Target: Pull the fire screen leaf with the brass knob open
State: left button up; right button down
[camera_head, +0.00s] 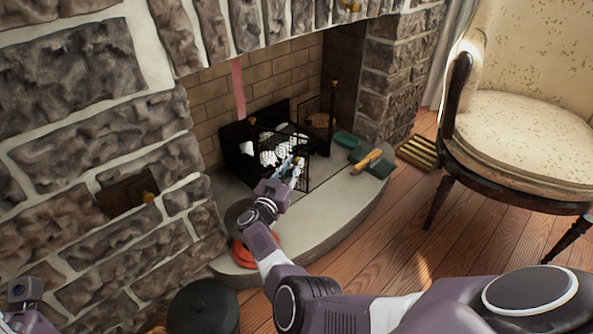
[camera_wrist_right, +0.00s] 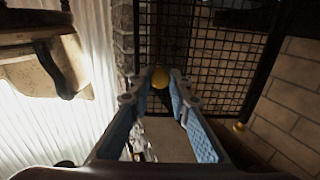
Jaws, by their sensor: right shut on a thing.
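The fire screen leaf (camera_wrist_right: 205,55) is a black wire mesh in a dark frame, close in front of my right gripper in the right wrist view. Its round brass knob (camera_wrist_right: 160,77) sits between the tips of my right gripper (camera_wrist_right: 162,84), which is shut on it. In the head view my right gripper (camera_head: 297,168) is at the front of the fireplace and hides the knob. Part of the dark mesh leaf (camera_head: 306,181) shows beside it. Only a piece of my left arm shows at the lower left; its fingers are out of view.
A stone hearth (camera_head: 345,205) spreads before the fireplace. Another mesh panel (camera_head: 320,110) stands at the firebox's right. A green box (camera_head: 372,165) lies on the hearth. A cream chair (camera_head: 530,130) is at the right. A black pot (camera_head: 203,308) is at the bottom.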

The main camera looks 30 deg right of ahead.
jog(key=shift+r, duration=0.1)
jog(key=c, duration=1.8)
grip_release()
